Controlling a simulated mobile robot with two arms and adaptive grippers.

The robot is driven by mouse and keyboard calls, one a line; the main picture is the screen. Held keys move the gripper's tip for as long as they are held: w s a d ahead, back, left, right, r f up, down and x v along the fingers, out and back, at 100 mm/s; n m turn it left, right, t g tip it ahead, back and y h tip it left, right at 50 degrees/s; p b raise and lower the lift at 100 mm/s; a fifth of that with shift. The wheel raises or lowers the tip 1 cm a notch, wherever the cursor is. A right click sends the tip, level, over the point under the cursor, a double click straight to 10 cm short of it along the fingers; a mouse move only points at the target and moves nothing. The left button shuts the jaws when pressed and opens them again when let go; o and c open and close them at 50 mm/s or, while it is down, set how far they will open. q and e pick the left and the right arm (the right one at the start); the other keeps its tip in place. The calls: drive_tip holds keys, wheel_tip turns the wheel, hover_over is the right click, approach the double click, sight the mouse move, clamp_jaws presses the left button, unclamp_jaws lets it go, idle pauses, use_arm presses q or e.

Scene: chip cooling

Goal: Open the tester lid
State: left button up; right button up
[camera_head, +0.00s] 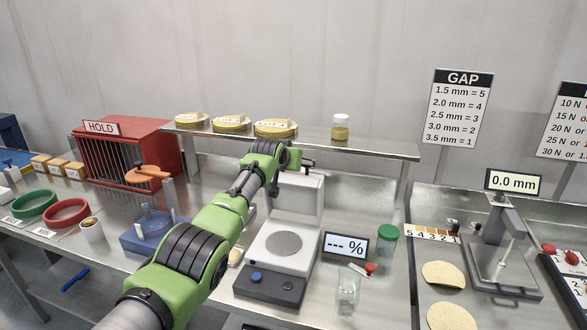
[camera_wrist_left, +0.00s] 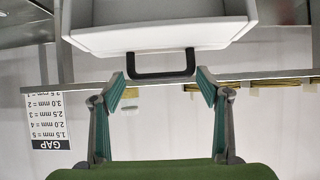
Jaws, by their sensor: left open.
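The white tester (camera_head: 270,250) stands on the bench in the middle of the head view, with its round grey plate uncovered. Its lid (camera_head: 309,192) stands upright at the back of the tester. The lid also shows in the left wrist view (camera_wrist_left: 160,38), with its black handle (camera_wrist_left: 160,75) on the near edge. My left gripper (camera_head: 300,162) is at the lid's top edge. In the left wrist view its open fingers (camera_wrist_left: 162,82) lie to either side of the handle, apart from it. My right gripper is not in view.
A display reading "--- %" (camera_head: 346,246), a glass beaker (camera_head: 348,292) and a green-lidded jar (camera_head: 387,245) stand right of the tester. A shelf (camera_head: 375,147) with chip dishes runs behind. A blue-based device (camera_head: 140,238) stands left of my arm.

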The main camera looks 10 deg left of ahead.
use_arm(q)
drive_tip(key=shift+s+f, duration=0.25)
drive_tip(key=shift+f, duration=0.15)
drive_tip(key=v, duration=1.2)
drive_tip(key=shift+r, duration=0.25)
drive_tip(key=shift+w+f, duration=0.1)
